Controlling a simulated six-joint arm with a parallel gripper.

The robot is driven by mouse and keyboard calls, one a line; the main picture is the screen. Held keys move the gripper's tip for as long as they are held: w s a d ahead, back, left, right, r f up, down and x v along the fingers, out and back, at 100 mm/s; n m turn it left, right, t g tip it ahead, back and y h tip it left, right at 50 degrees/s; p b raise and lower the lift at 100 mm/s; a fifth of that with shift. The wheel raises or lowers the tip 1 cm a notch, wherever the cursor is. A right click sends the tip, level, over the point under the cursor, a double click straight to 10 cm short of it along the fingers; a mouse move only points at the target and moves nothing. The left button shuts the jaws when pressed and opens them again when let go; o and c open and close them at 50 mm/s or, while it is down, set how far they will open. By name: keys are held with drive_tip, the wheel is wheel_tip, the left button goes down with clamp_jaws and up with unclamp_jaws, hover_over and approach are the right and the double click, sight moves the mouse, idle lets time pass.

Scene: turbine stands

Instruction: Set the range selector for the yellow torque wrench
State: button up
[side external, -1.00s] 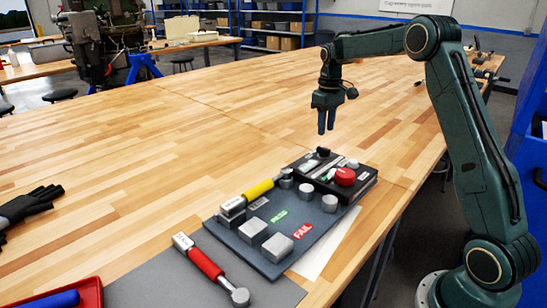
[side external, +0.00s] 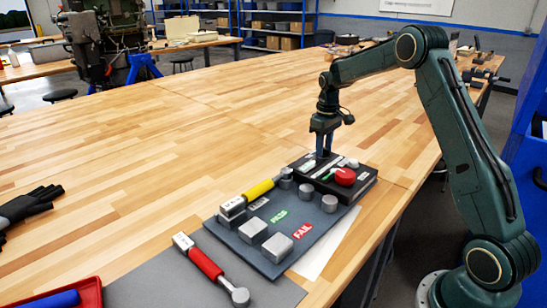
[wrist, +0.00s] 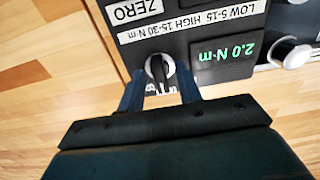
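The yellow torque wrench (side external: 258,190) lies across the grey board (side external: 228,236), its head end near the black tester box (side external: 362,186). The range selector knob (wrist: 159,70) shows in the wrist view, a dark round knob with a light pointer bar, by the "LOW 5-15 HIGH 15-30 N·m" label (wrist: 205,20). My gripper (side external: 322,155) points down at the tester's far left corner. In the wrist view its fingers (wrist: 160,80) are apart, one on each side of the knob, with small gaps seeming to remain. The side view hides the knob behind the fingers.
The tester has a green display (wrist: 225,56) reading 2.0 N·m, a "ZERO" label (wrist: 137,10) and a red button (side external: 345,176). Grey blocks (side external: 277,246) and PASS and FAIL labels stand on the board. A red torque wrench (side external: 205,263) lies at front left.

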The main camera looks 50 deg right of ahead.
drive_tip(key=shift+f, duration=0.35)
clamp_jaws()
drive_tip(key=m, duration=0.3)
drive_tip(key=shift+m, duration=0.4)
drive_tip(key=m, duration=0.4)
drive_tip(key=shift+o, duration=1.2)
unclamp_jaws()
drive_tip(key=shift+r, duration=2.5)
